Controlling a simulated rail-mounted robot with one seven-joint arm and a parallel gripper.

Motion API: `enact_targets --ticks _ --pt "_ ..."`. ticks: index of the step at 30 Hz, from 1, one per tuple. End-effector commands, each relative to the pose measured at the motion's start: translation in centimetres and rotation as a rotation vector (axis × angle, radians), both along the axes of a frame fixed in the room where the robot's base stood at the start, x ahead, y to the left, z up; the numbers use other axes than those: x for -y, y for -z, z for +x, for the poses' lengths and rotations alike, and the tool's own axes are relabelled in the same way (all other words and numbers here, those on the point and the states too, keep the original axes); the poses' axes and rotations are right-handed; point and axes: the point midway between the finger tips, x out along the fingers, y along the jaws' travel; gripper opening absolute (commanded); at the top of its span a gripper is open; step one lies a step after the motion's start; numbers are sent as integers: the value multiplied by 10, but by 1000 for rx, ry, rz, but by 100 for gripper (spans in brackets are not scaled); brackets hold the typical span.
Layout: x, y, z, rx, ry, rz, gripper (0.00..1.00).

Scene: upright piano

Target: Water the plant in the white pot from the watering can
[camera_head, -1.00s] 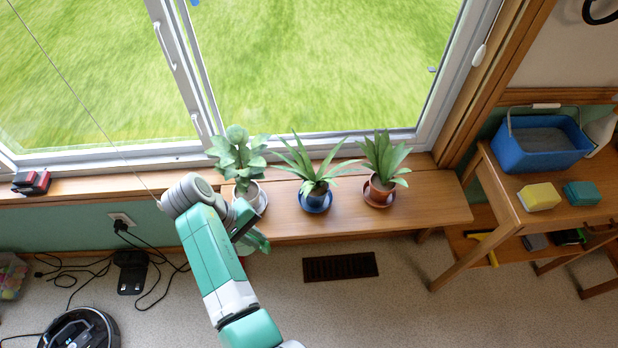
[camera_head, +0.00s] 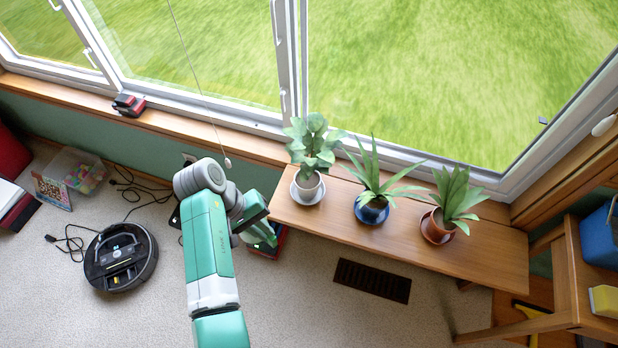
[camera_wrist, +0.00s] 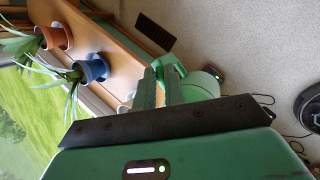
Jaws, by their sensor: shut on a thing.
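The plant in the white pot (camera_head: 307,187) stands upright on a white saucer at the left end of the wooden bench in the head view. My gripper (camera_head: 256,212) is just left of that bench end. It is shut on the green watering can (camera_head: 262,236), which is mostly hidden by my arm in the head view. In the wrist view my gripper (camera_wrist: 163,75) has the pale green can (camera_wrist: 203,84) at its fingers. The can's spout and tilt are unclear. Only a pale edge shows at the white pot's place in the wrist view.
Plants in a blue pot (camera_head: 373,210) and a terracotta pot (camera_head: 437,227) stand farther right on the bench (camera_head: 460,258). The window is behind. A robot vacuum (camera_head: 121,257), cables and a clear bin (camera_head: 75,170) are on the floor at left. A red object lies beneath the can.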

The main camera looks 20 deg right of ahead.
Motion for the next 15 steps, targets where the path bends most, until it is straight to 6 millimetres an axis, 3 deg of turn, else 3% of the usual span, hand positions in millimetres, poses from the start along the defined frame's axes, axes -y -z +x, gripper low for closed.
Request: enact_targets --ticks 8,15 --pt "7 -1 -1 6 -1 3 0" --pt "11 -17 -10 6 1 2 0"
